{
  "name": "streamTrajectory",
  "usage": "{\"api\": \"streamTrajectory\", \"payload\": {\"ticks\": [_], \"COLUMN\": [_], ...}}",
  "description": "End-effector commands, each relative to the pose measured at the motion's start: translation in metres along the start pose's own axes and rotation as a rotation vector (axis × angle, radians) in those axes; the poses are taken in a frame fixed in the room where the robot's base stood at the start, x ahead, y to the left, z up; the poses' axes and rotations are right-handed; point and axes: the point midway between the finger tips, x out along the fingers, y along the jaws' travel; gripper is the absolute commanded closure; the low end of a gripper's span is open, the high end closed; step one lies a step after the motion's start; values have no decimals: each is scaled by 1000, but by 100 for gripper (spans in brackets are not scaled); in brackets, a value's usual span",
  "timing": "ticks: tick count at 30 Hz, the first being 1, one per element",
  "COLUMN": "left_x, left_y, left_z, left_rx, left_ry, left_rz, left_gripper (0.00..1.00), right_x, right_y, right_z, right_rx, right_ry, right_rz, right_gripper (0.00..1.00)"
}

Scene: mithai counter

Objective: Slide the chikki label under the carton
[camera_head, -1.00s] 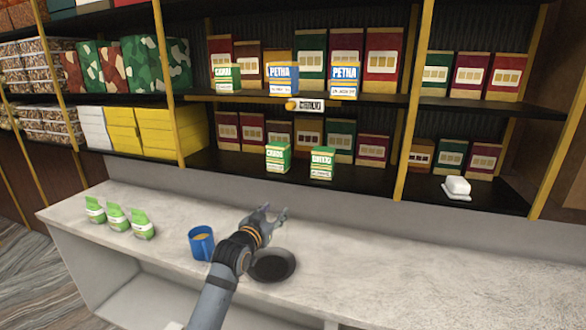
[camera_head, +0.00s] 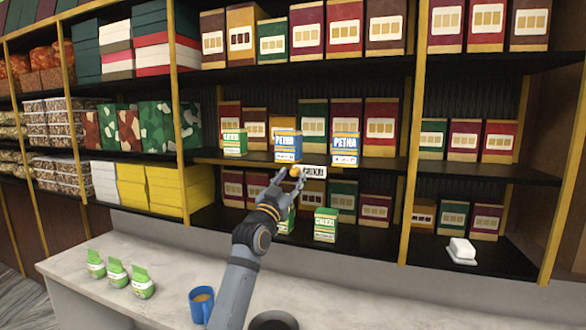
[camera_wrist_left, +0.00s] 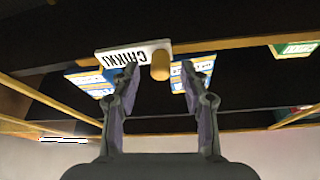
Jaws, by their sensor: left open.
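The white chikki label (camera_head: 314,172), lettered CHIKKI, is at the front edge of the middle shelf, with a yellow-orange knob (camera_head: 294,171) at its left end. In the left wrist view the label (camera_wrist_left: 125,56) appears upside down, with the knob (camera_wrist_left: 160,66) between the fingers in the picture. My left gripper (camera_head: 287,181) is open and just below the knob; I cannot tell whether it touches. A green-and-yellow carton (camera_head: 326,225), apparently lettered chikki, stands on the lower shelf. Another green carton (camera_head: 287,222) is mostly hidden behind my gripper. My right gripper is out of view.
Two blue PETHA cartons (camera_head: 288,146) (camera_head: 345,150) and a green carton (camera_head: 235,142) stand on the middle shelf above. Gold uprights (camera_head: 412,150) divide the shelves. A blue mug (camera_head: 202,304), a dark dish (camera_head: 273,321) and green packets (camera_head: 117,273) are on the counter.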

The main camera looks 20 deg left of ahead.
Motion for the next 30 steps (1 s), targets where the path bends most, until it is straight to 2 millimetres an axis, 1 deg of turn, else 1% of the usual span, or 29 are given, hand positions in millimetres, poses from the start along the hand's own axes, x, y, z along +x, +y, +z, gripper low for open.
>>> {"api": "streamTrajectory", "payload": {"ticks": [1,4,13,23,30], "left_x": [8,15,17,17,17], "left_y": [0,0,0,0,0], "left_z": [-2,-1,1,1,1], "left_rx": [-1,0,0,0,0], "left_ry": [-1,-1,0,-1,-1], "left_rz": [1,0,0,0,0], "left_gripper": [55,55,55,100,100], "right_x": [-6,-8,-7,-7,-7], "right_y": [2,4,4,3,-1], "right_z": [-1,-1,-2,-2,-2], "right_rx": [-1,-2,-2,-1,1], "right_ry": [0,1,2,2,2], "right_rz": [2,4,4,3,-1], "right_gripper": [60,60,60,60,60]}}
